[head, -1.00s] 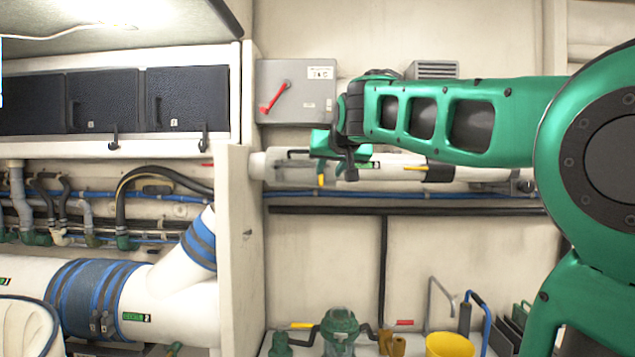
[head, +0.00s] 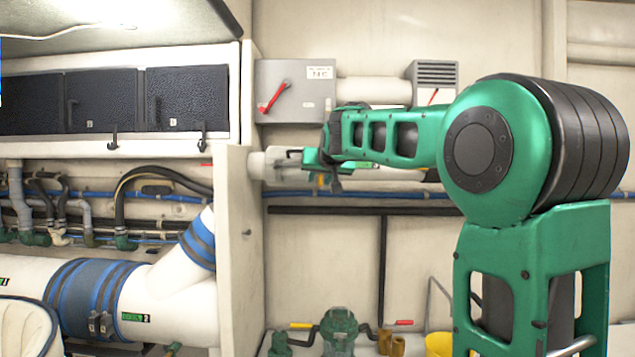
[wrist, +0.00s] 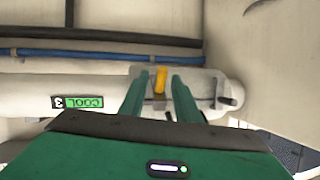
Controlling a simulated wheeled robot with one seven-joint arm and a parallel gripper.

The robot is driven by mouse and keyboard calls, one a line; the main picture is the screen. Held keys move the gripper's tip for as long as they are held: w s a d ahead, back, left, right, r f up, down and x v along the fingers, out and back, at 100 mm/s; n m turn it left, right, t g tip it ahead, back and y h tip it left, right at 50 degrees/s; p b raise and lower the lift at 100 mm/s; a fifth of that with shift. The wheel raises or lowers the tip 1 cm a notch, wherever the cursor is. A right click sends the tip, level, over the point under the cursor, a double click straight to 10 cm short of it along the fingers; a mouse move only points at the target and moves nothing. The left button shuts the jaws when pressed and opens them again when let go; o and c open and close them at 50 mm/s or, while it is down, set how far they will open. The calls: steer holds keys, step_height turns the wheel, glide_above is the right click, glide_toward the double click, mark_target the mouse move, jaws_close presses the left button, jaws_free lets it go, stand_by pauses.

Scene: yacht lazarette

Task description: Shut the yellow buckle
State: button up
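The yellow buckle (wrist: 160,82) is a short upright yellow strip on a pale, see-through housing (wrist: 205,92) at the end of a white pipe, in the wrist view. In the head view only a small bit of the buckle (head: 321,181) shows beneath my gripper (head: 318,168). In the wrist view my gripper (wrist: 160,80) has its two green fingers apart, one on each side of the buckle in the picture. I cannot tell whether they touch it. Whether the buckle is latched is too small to tell.
A grey switch box (head: 295,90) with a red lever is on the wall above. A white upright panel edge (head: 238,245) stands just left of the housing. Blue hose (head: 400,194) runs along the wall behind. A green pump (head: 340,330) and a yellow bucket (head: 438,344) are below.

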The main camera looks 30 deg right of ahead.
jaws_close()
steer(key=shift+w+r, duration=0.1)
steer(key=shift+w+a+r+g, duration=0.1)
steer(key=shift+r+g, duration=0.1)
steer(key=shift+g, duration=0.2)
steer(key=shift+w+r+g+y, duration=0.2)
steer(key=shift+g+y, duration=0.25)
steer(key=shift+g, duration=0.15)
steer(key=shift+w+r+g+y, duration=0.1)
steer(key=shift+r+g+y, duration=0.1)
steer(key=shift+g+y, duration=0.35)
steer(key=shift+w+d+r+m+g+y, duration=0.25)
steer(key=shift+g+y, duration=0.1)
steer(key=shift+g, duration=0.4)
steer(key=shift+w+d+r+m+g+y, duration=0.1)
steer(key=shift+r+m+g+y, duration=0.2)
steer(key=shift+g, duration=0.4)
steer(key=shift+w+g+y, duration=0.1)
steer(key=shift+g+y, duration=0.2)
steer(key=shift+y, duration=0.05)
